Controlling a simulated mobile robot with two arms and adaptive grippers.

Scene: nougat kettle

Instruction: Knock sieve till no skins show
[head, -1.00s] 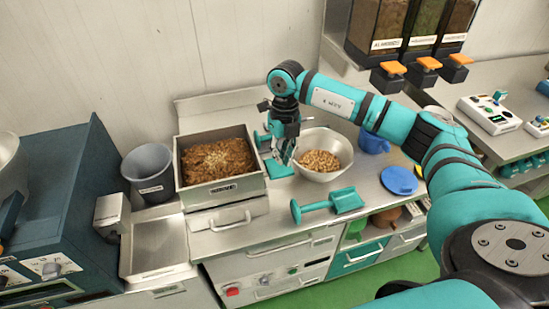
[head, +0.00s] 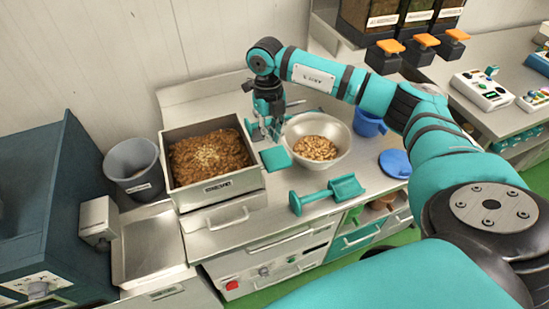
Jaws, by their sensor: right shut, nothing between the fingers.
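The sieve appears to be the square metal box (head: 222,192) at centre-left of the head view. It has a label on its front and is filled with brown, skin-like flakes (head: 205,172), with a small patch of paler bits in the middle. My right gripper (head: 272,132) points down close to the box's right wall, between it and a metal bowl. It is shut and empty; whether it touches the wall I cannot tell. A flat teal piece (head: 276,158) lies just below it, partly hidden. My left gripper is out of view.
The metal bowl (head: 336,138) holds pale nuts (head: 315,148). A teal scoop (head: 325,194) lies in front of it. A blue jug (head: 368,124) and blue lid (head: 395,163) are at the right. A grey bucket (head: 132,168) and shallow metal tray (head: 152,245) stand left of the box.

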